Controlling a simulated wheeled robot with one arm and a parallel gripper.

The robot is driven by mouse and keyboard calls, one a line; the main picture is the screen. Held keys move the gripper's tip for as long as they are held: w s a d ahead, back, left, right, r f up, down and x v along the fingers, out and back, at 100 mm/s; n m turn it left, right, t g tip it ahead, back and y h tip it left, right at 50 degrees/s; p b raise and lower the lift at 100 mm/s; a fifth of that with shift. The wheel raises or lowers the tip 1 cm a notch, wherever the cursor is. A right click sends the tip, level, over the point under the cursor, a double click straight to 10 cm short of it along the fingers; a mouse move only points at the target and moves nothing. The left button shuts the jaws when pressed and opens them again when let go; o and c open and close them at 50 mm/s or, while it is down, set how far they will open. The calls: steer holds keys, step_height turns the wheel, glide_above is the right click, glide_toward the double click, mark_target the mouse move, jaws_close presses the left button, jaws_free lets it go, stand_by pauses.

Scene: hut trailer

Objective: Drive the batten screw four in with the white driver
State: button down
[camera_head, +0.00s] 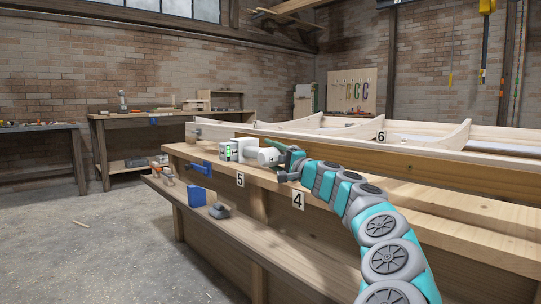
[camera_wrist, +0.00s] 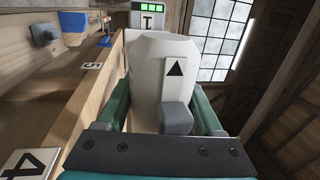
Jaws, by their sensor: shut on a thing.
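The white driver (camera_head: 249,150) is at the bench's back left in the head view, by the timber frame. In the wrist view its white body (camera_wrist: 160,65) carries a black triangle and a grey block, with a green-lit end piece marked T (camera_wrist: 149,16) beyond it. My gripper (camera_head: 283,157) is shut on the driver; its green fingers lie on either side of the white body in the wrist view (camera_wrist: 162,100). I cannot tell whether the driver touches the bench. A number 4 label (camera_head: 298,200) is on the bench's front edge. I cannot make out batten screw four.
The long timber frame (camera_head: 350,139) with cross ribs and a number 6 label (camera_head: 381,136) runs behind the driver. A number 5 label (camera_head: 240,180) is on the bench edge. A lower shelf holds a blue box (camera_head: 196,196) and a grey item (camera_head: 219,210). Floor at left is mostly clear.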

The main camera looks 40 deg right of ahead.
mark_target(272, 156)
steer(key=shift+d+r, duration=0.1)
steer(key=shift+d, duration=0.3)
steer(key=shift+d+p, duration=0.25)
steer(key=shift+p, duration=0.1)
steer(key=shift+w+d+p, duration=0.1)
steer(key=shift+d+p, duration=0.4)
steer(key=shift+d, duration=0.35)
stand_by(2.1)
steer(key=shift+a, duration=0.1)
steer(key=shift+a+b, duration=0.8)
steer(key=shift+a, duration=0.55)
steer(key=s+a+b, duration=0.1)
steer(key=s, duration=0.1)
steer(key=s+a, duration=0.1)
steer(key=s, duration=0.2)
steer(key=s+a+b, duration=0.1)
steer(key=s, duration=0.1)
steer(key=shift+s+a+b, duration=0.25)
steer(key=shift+a+b, duration=0.05)
steer(key=shift+w+d, duration=0.1)
